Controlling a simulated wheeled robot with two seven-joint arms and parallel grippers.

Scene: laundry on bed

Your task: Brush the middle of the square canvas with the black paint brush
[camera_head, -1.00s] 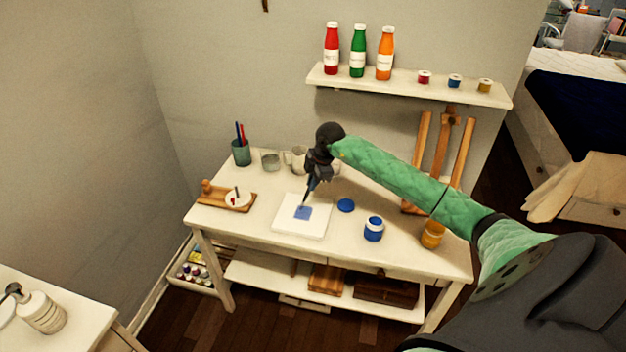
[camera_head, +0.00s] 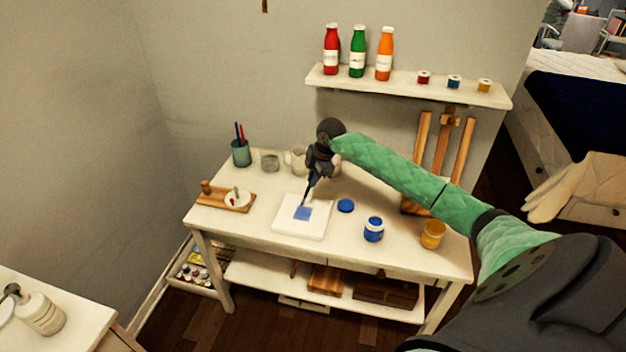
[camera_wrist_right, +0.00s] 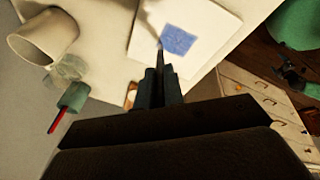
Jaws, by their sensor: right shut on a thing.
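The square white canvas (camera_head: 287,225) lies flat on the white table, with a blue painted square (camera_head: 304,213) in its middle. It also shows in the right wrist view (camera_wrist_right: 213,22), with the blue patch (camera_wrist_right: 178,40). My right gripper (camera_head: 314,178) is above the canvas, shut on the black paint brush (camera_head: 306,198). The brush points down and its tip is at the blue patch; I cannot tell whether it touches. The gripper (camera_wrist_right: 160,85) and the thin dark brush (camera_wrist_right: 160,60) also show in the right wrist view. My left gripper is not in view.
An open blue paint jar (camera_head: 374,229), its blue lid (camera_head: 345,205) and an orange jar (camera_head: 433,233) stand right of the canvas. A brush cup (camera_head: 241,153), glass jars (camera_head: 270,160) and a wooden board with a palette (camera_head: 238,198) are at the left and back.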

